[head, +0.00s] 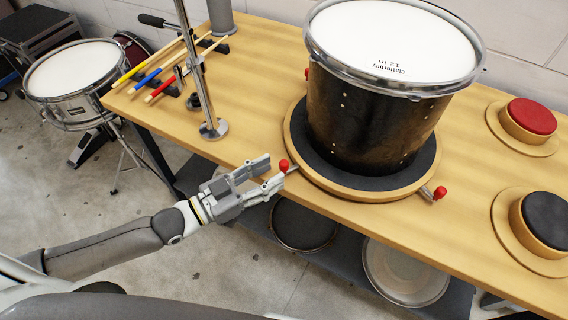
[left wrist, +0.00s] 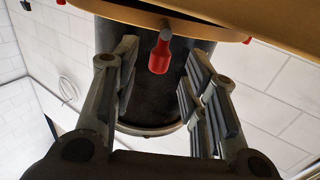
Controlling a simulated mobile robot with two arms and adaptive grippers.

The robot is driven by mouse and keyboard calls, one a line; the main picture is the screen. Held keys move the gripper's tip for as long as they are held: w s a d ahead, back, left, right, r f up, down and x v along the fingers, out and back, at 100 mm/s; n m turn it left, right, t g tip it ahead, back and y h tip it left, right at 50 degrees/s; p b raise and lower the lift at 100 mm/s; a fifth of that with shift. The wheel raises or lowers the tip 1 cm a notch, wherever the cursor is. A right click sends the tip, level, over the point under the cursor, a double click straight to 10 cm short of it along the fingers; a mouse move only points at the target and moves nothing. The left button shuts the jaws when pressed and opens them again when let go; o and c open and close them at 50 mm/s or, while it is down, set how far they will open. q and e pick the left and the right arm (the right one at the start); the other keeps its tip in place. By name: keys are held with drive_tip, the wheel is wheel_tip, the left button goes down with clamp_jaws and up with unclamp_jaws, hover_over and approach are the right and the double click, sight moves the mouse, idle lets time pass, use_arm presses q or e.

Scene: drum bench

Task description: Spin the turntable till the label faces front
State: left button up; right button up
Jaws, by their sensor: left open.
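A black drum (head: 365,125) with a white head (head: 390,35) stands on a round wooden turntable (head: 300,168) with a dark top. Small label print (head: 388,69) is on the drumhead close to its near rim. Red-tipped handles stick out of the turntable: a front-left one (head: 283,165), a front-right one (head: 440,192) and a rear-left one (head: 307,73). My left gripper (head: 272,172) is open at the front-left handle. In the left wrist view, the red knob (left wrist: 159,57) shows between the spread fingers (left wrist: 161,65), apart from both. My right gripper is not in view.
A metal post (head: 213,128) stands on the bench left of the turntable, with coloured drumsticks (head: 160,75) behind it. Red (head: 531,115) and black (head: 546,216) round pads sit at right. A snare drum (head: 73,70) stands on the floor at left.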

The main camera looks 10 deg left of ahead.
sight(284, 166)
use_arm(q)
drive_tip(key=shift+x, duration=2.35)
drive_tip(key=shift+c, duration=0.2)
clamp_jaws()
